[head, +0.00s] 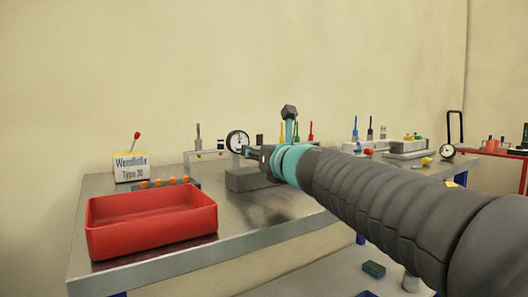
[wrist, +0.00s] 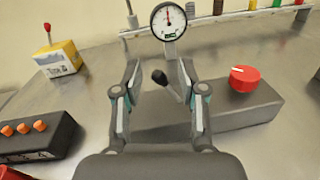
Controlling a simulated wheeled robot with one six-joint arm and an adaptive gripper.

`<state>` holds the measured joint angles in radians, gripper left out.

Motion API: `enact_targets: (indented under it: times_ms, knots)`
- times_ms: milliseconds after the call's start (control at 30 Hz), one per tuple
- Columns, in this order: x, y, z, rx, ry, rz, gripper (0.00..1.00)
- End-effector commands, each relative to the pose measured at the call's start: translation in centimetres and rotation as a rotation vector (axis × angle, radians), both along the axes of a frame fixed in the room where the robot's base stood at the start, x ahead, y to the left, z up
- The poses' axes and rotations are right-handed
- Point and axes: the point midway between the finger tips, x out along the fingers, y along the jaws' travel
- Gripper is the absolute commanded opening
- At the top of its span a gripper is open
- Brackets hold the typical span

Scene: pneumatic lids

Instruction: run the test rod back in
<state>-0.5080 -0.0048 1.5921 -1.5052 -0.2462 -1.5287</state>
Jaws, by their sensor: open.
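A long dark grey block (wrist: 250,108) lies on the metal bench; in the head view its body (head: 245,182) shows below my gripper. A red knob (wrist: 243,78) with a white mark sits on its right part. A small lever with a black end (wrist: 160,77) and a pale shaft stands between my fingers, with no clear contact. A round dial gauge (wrist: 168,20) on a grey post stands just beyond; it also shows in the head view (head: 237,141). My gripper (wrist: 158,68) is open around the lever. I cannot tell which part is the test rod.
A red tray (head: 150,228) stands at the bench's front left. Behind it are a dark panel with orange buttons (wrist: 38,140) and a labelled yellow-white box (wrist: 62,60) with a red-tipped lever. A rack of coloured tools stands behind. Bare bench lies between the box and block.

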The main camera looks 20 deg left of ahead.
Motion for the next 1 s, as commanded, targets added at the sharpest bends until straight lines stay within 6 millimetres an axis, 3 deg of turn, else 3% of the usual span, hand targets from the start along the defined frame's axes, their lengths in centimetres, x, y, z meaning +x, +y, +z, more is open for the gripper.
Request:
enact_targets:
  times_ms: [433,467,600,1000]
  knots:
    - [0.7,0.7,-0.01,0.0,0.0,0.0,0.41]
    - [0.7,0.7,-0.01,0.0,0.0,0.0,0.36]
    - [0.7,0.69,-0.01,0.0,0.0,0.0,0.01]
    - [0.79,0.63,0.18,0.021,0.027,0.002,0.0]
